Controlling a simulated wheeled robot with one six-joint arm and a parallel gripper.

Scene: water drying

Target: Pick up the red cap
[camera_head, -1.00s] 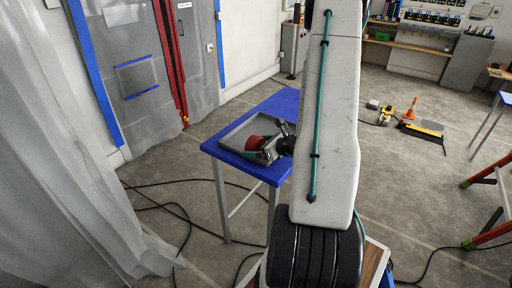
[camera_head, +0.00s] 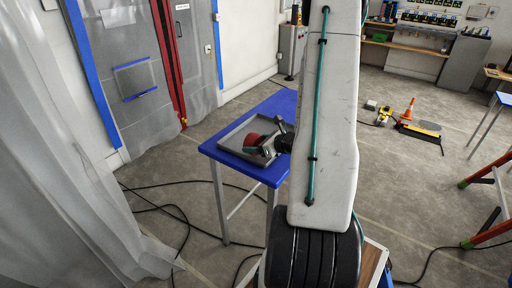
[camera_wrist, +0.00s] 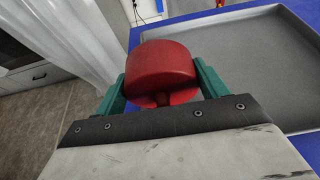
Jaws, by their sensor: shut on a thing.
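The red cap (camera_wrist: 160,70) sits between the two green fingers of my gripper (camera_wrist: 160,85) in the wrist view. Its round top faces the camera, and a narrower red stem shows below it. My gripper is shut on it. In the head view the red cap (camera_head: 253,141) is at the tip of my gripper (camera_head: 262,147), over the grey tray (camera_head: 232,133). I cannot tell how far the cap is above the tray floor.
The tray lies on a blue table (camera_head: 285,103) and also shows in the wrist view (camera_wrist: 262,60). A white curtain (camera_head: 50,150) hangs at the left. Black cables (camera_head: 165,206) run over the floor. An orange cone (camera_head: 407,108) and yellow equipment stand far right.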

